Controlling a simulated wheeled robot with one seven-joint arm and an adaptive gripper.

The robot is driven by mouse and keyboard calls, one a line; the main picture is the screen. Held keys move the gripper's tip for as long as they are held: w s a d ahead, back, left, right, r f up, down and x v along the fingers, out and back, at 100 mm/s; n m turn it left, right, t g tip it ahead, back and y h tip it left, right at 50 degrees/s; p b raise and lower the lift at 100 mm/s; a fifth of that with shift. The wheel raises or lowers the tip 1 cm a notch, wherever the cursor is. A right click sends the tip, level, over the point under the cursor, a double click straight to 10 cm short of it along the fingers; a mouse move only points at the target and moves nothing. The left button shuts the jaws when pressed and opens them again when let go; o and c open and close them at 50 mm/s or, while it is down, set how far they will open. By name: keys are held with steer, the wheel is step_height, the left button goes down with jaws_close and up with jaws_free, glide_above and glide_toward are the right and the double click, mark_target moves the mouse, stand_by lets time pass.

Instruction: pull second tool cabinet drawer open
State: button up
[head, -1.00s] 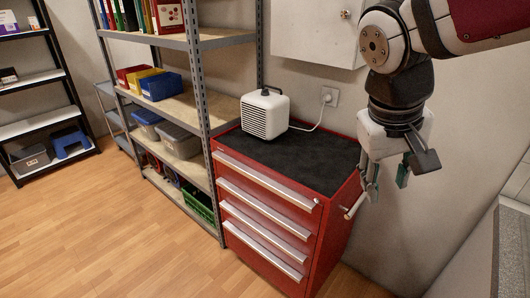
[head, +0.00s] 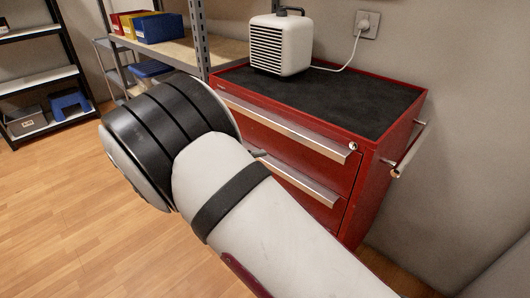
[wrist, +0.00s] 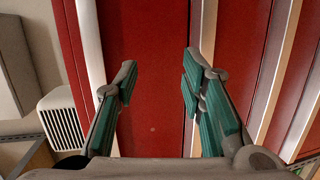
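The red tool cabinet (head: 385,165) stands against the wall with a black top. Its top drawer handle (head: 290,127) and second drawer handle (head: 305,183) are long silver bars, and both drawers look shut. My arm hides the lower drawers and nearly all of my gripper in the head view. In the wrist view, my gripper (wrist: 158,82) is open and empty, facing the red drawer fronts. The second handle (wrist: 208,30) runs upright behind the right finger; the top handle (wrist: 90,40) is behind the left finger. I cannot tell whether either finger touches a handle.
A white heater (head: 281,45) stands on the cabinet, its cord running to a wall socket (head: 367,24). A side rail (head: 408,150) sticks out from the cabinet's right side. A metal shelf (head: 172,52) with bins stands close on the left. The wooden floor (head: 60,210) at left is clear.

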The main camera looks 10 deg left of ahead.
steer(key=w+a+f+n+t+b, duration=0.25)
steer(key=a+f, duration=0.25)
steer(key=f, duration=0.3)
steer(key=shift+t+y, duration=0.6)
steer(key=shift+t, duration=0.15)
steer(key=shift+f+b+x, duration=0.15)
steer(key=shift+b+x, duration=0.25)
steer(key=shift+x, duration=1.3)
steer(key=shift+f+b+x, duration=0.15)
steer(key=shift+b+x, duration=0.25)
steer(key=shift+x, duration=1.25)
steer(key=shift+f+b+x, duration=0.2)
steer(key=shift+b+x, duration=0.2)
steer(key=shift+x, duration=1.3)
jaws_close()
